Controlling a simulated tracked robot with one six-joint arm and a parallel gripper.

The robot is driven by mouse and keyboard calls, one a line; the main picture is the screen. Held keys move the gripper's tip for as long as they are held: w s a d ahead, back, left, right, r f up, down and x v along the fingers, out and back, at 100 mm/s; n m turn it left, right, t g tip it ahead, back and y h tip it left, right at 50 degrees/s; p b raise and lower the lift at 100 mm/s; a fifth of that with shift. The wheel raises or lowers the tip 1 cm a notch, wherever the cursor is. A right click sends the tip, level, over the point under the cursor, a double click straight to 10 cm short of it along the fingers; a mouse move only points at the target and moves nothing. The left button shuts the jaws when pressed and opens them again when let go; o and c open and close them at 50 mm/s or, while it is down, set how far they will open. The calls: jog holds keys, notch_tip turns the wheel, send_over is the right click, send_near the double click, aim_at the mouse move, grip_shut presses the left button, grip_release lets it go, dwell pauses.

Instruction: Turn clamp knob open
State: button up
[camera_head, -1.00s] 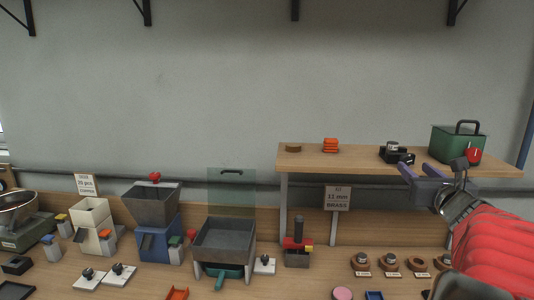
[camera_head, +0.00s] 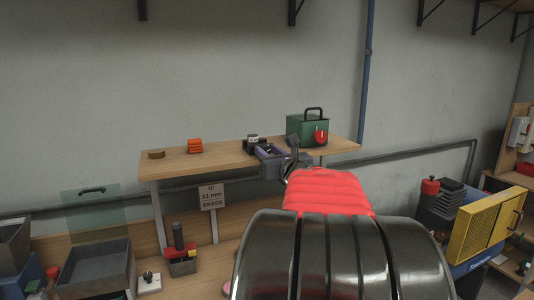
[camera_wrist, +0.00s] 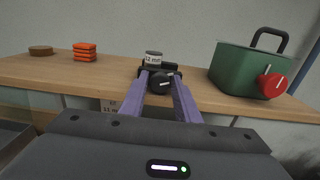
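A black clamp (camera_wrist: 172,68) sits on the raised wooden shelf and holds a pale cylinder (camera_wrist: 154,58) marked "12 mm". Its round black knob (camera_wrist: 161,83) with a white mark faces my wrist camera. The clamp also shows in the head view (camera_head: 249,146), partly hidden by my gripper. My gripper (camera_wrist: 161,79) has two purple fingers apart, one on either side of the knob in the wrist view. I cannot tell whether they touch it. In the head view, my gripper (camera_head: 272,154) is at the shelf's front edge.
A green box (camera_wrist: 243,72) with a red knob (camera_wrist: 272,84) stands right of the clamp. Orange blocks (camera_wrist: 84,52) and a brown disc (camera_wrist: 41,50) lie to its left on the shelf (camera_wrist: 112,75). A sign (camera_head: 212,196) hangs below.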

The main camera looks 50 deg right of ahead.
jog(key=c, duration=0.6)
jog(key=shift+c, duration=0.2)
jog(key=shift+a+n, duration=0.1)
jog(key=shift+n, duration=2.3)
jog(key=o, duration=1)
